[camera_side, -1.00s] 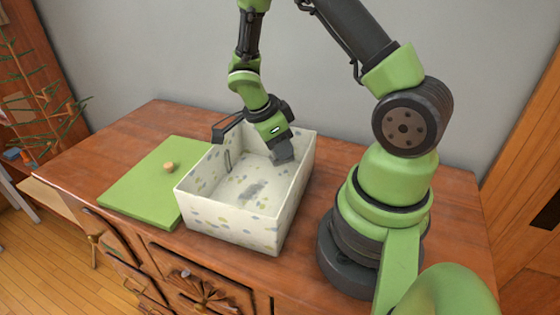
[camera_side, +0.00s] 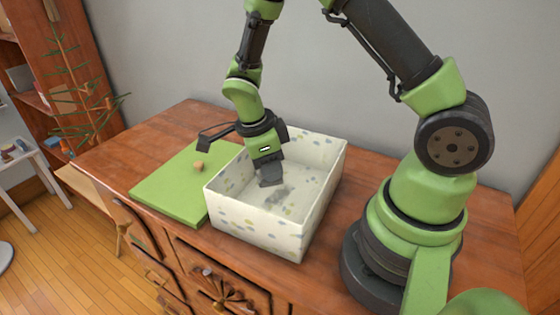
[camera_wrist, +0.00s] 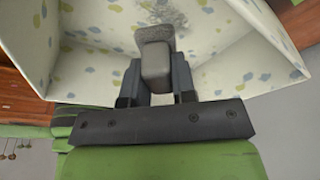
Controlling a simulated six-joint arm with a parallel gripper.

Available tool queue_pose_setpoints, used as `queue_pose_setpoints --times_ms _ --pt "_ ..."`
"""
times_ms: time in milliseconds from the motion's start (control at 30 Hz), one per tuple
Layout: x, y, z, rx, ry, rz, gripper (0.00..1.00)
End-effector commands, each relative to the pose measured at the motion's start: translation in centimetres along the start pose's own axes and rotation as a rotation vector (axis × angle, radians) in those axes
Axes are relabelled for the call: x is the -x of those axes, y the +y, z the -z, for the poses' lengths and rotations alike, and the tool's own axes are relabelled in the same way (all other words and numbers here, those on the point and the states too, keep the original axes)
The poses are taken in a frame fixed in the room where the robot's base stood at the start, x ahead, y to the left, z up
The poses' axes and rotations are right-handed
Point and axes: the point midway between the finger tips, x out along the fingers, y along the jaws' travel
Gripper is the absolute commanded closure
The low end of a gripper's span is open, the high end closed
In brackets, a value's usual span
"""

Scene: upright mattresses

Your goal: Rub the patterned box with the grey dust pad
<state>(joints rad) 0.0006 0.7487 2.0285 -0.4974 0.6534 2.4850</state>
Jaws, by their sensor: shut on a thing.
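The patterned box (camera_side: 262,234) stands open on the wooden cabinet top, cream with green, blue and grey spots. It also fills much of the wrist view (camera_wrist: 88,72). My gripper (camera_side: 269,174) reaches down inside the box. It is shut on the grey dust pad (camera_wrist: 153,38), which is held by a paler grey block-like grip between the fingers. The pad is at or close to the box floor; I cannot tell if it touches. A grey smudge of dust (camera_side: 281,197) lies on the box floor beside the pad.
A green lid (camera_side: 172,190) with a round wooden knob (camera_side: 198,166) lies flat left of the box. The wooden cabinet top (camera_side: 160,136) is clear behind the lid. A plant (camera_side: 85,100) and shelf stand at the far left, a plain wall behind.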

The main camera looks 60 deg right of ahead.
Motion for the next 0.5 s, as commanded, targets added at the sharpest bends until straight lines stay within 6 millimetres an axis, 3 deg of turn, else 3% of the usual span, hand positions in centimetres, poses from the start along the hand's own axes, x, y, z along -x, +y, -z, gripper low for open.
queue_pose_setpoints --times_ms 233,500 --pt "-0.5 0.0 -0.1 0.001 0.002 -0.004 1.0" --pt "-2.9 0.0 -0.7 0.003 0.003 -0.005 1.0"
